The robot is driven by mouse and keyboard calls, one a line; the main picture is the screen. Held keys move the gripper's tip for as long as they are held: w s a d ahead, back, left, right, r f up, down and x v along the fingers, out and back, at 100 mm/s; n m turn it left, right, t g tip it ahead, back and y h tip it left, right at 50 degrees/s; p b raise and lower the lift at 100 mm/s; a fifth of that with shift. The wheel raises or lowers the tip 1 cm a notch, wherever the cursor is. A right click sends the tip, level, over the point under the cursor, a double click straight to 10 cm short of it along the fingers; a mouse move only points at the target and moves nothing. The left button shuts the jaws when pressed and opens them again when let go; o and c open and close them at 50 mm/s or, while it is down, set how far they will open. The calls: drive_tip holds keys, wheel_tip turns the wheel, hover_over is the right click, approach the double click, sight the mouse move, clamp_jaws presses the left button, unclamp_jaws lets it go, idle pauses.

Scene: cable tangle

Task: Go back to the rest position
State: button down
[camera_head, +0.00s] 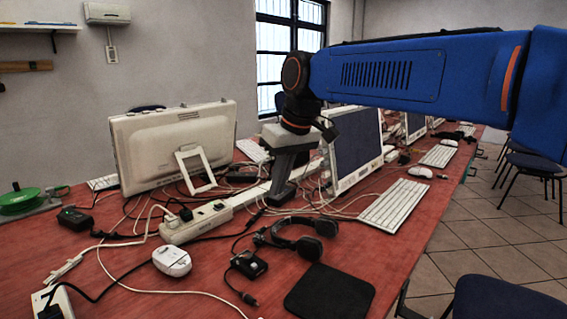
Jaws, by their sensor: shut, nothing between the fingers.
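My gripper (279,194) points down over the red table (345,256), near the middle of the picture. Its fingers look closed and hold nothing. It hangs beside the long white power strip (222,212), close behind the black headset (299,239). Whether the fingertips touch the cables or the strip below cannot be told. My blue arm reaches in from the upper right, above the table, and hides part of the back of the room.
A monitor seen from behind (175,147) stands left, another monitor (356,146) right of my gripper. A keyboard (393,205), a white mouse (172,261), a black pad (330,293) and tangled cables lie around. Blue chairs (503,299) stand on the floor at right.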

drive_tip(key=s+d+f+m, duration=0.1)
drive_tip(key=s+d+f, duration=0.3)
drive_tip(key=d, duration=0.4)
drive_tip(key=s+d+f+m+t+h, duration=0.1)
drive_tip(key=s+d+f+m, duration=0.1)
drive_tip(key=s+d, duration=0.4)
drive_tip(key=s+d+f+m+t, duration=0.1)
drive_tip(key=s+d+f, duration=0.3)
drive_tip(key=d, duration=0.6)
drive_tip(key=shift+s+d+f+m+h, duration=0.1)
drive_tip(key=shift+s+f+m+h, duration=0.3)
drive_tip(key=shift+f+m, duration=0.3)
drive_tip(key=s+d+f+m+h, duration=0.1)
drive_tip(key=s+d+f+m, duration=0.1)
drive_tip(key=s+d+f, duration=0.4)
wheel_tip(320, 180, down, 3)
drive_tip(key=shift+s+f+t, duration=0.1)
drive_tip(key=shift+s+t, duration=0.2)
drive_tip(key=shift+s, duration=0.9)
